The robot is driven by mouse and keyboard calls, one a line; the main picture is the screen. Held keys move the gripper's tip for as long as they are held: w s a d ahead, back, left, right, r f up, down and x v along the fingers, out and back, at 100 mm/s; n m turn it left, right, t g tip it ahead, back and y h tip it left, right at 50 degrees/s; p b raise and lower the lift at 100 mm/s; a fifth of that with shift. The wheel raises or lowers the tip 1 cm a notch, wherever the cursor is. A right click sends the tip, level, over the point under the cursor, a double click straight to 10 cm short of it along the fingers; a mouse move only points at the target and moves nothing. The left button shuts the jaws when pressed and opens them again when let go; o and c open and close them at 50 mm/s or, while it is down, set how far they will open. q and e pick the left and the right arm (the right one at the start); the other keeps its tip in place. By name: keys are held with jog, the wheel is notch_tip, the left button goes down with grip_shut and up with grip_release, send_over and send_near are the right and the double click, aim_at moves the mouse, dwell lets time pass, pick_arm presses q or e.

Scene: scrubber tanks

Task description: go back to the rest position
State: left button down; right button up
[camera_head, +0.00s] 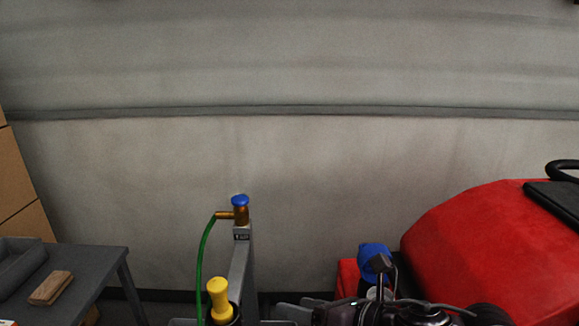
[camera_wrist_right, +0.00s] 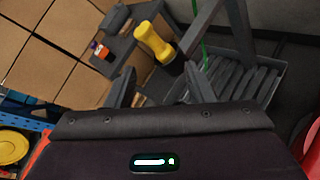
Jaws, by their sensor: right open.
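My right gripper (camera_wrist_right: 162,90) shows in the right wrist view with its two dark fingers apart and nothing between them. My left gripper is not in view.
A grey post (camera_head: 240,268) carries a brass tap with a blue knob (camera_head: 240,201) and a green hose (camera_head: 200,265). A grey table (camera_head: 75,262) holding a wooden block (camera_head: 50,288) stands left, near cardboard boxes (camera_head: 22,190).

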jog(key=d+f+m+t+h, duration=0.2)
jog(key=d+f+m+h, duration=0.15)
jog(key=m, duration=0.85)
jog(key=d+f+m+t+h, duration=0.1)
jog(key=d+f+m+h, duration=0.25)
jog(key=m, duration=0.85)
jog(key=s+d+f+m+g+h, duration=0.2)
jog(key=s+d+f+m+g, duration=0.25)
jog(key=s+f+m, duration=0.2)
jog(key=s+d+f+m+g+h, duration=0.2)
jog(key=s+d+f+m+g, duration=0.1)
jog(key=s+d+f+m, duration=0.35)
notch_tip(320, 180, down, 29)
jog(key=s+a+m+g, duration=0.1)
jog(key=s, duration=0.2)
jog(key=s+d+f+g, duration=0.1)
jog(key=s+d+f, duration=0.2)
jog(key=s+f, duration=1.5)
jog(key=shift+s+d+f+h, duration=0.2)
jog(key=shift+s+f+h, duration=0.1)
jog(key=shift+s, duration=0.35)
